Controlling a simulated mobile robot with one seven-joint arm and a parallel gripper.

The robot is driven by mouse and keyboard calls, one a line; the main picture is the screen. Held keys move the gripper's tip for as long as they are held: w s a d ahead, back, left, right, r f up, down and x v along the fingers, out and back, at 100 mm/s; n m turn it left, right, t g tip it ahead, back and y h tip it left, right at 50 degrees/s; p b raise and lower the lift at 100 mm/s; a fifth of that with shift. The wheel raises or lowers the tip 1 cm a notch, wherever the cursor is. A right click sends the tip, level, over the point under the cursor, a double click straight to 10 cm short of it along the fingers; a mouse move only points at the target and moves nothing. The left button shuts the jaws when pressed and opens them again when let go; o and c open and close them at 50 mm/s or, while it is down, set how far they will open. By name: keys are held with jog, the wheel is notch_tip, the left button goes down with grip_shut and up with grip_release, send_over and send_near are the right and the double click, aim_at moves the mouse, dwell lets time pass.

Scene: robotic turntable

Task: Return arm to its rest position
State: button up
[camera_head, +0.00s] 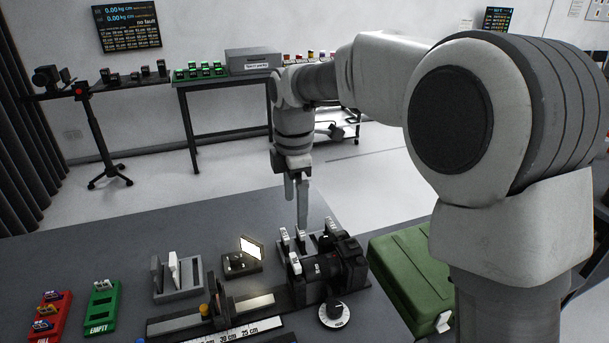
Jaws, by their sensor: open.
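My gripper (296,203) hangs pointing down from my arm (390,72), which reaches in from the right. Its fingers are over the worktable (215,219), just behind the small rack with white-topped pieces (300,238). The gripper is open, and I see nothing between its fingers. Whether the fingertips touch anything below is hard to tell from this angle. A black camera (345,262) sits on a rail in front of the rack, close to the gripper.
A green case (405,262) lies right of the camera. A lit panel (251,248), a grey slotted holder (177,277), a green "EMPTY" tray (102,306) and a red tray (48,318) stand to the left. A ruler rail (190,322) runs in front. The table's back left is clear.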

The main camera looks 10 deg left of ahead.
jog(key=s+d+r+m+t, duration=0.2)
jog(key=s+d+r+m, duration=0.35)
jog(key=d, duration=0.25)
jog(key=s+d+f+m+t, duration=0.1)
jog(key=s+d+m+t, duration=0.2)
jog(key=s+d+m, duration=1.1)
jog(key=s+m, duration=0.2)
jog(key=m, duration=0.1)
jog(key=shift+s+t, duration=0.3)
